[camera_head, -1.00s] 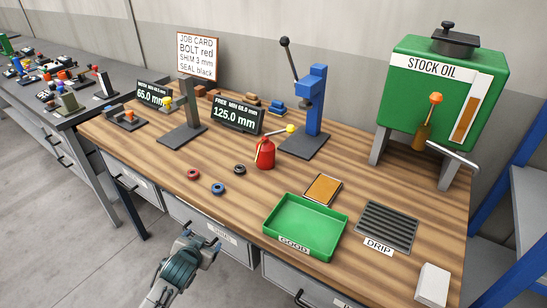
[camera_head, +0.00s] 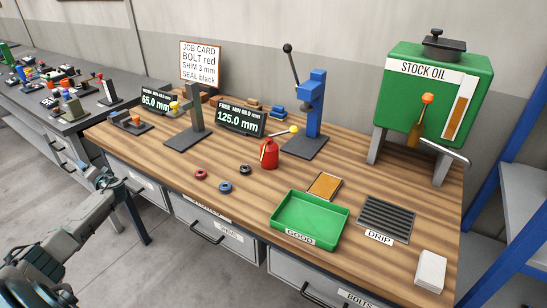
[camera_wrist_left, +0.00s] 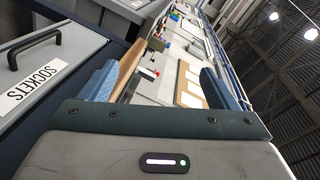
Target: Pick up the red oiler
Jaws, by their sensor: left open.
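The red oiler (camera_head: 269,154) stands upright on the wooden bench, near its middle, in front of the blue lever press. My left gripper (camera_head: 93,173) is in front of the bench's left end, well to the left of the oiler and apart from it. In the left wrist view my left gripper (camera_wrist_left: 157,88) shows its two blue fingers spread with nothing between them. The oiler cannot be made out clearly in that view. My right gripper is in neither view.
The wooden bench (camera_head: 330,168) holds a blue lever press (camera_head: 313,110), a green tray (camera_head: 305,222), a drip grate (camera_head: 387,218), a green stock oil tank (camera_head: 405,105) and small rings. A red-ringed seal (camera_head: 200,174) lies left of the oiler. Drawers with handles line the bench front.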

